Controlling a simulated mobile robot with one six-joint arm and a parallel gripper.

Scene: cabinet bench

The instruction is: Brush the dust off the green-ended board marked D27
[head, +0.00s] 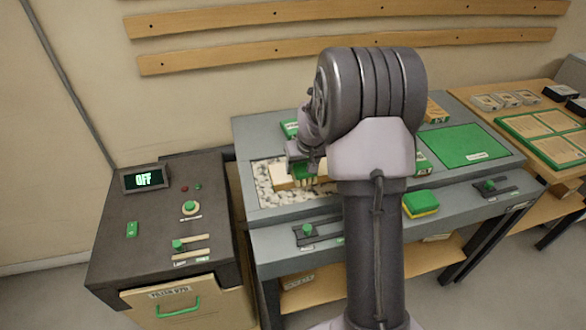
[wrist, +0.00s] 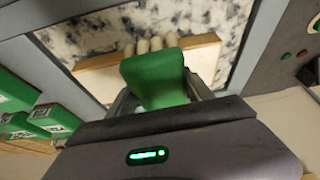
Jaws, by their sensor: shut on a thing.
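A green brush (wrist: 155,78) with pale bristles is held in my gripper (wrist: 160,100), whose jaws are shut on it. In the wrist view the bristles reach over a pale wooden board (wrist: 203,54) lying in a speckled grey-white tray; I cannot tell if they touch it. In the head view my gripper (head: 308,160) and the brush (head: 304,172) are over this board (head: 283,183), partly hidden by my arm. No D27 mark is readable on it. Several green-ended boards (wrist: 48,112) stand at the left of the wrist view, with labels too blurred to read surely.
The speckled tray (head: 268,197) is sunk in a grey bench. A green-and-yellow sponge (head: 420,204) lies on the bench's front right, and a green mat (head: 465,145) behind it. A dark cabinet (head: 150,230) with an OFF display (head: 144,180) stands left. My arm hides the bench's middle.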

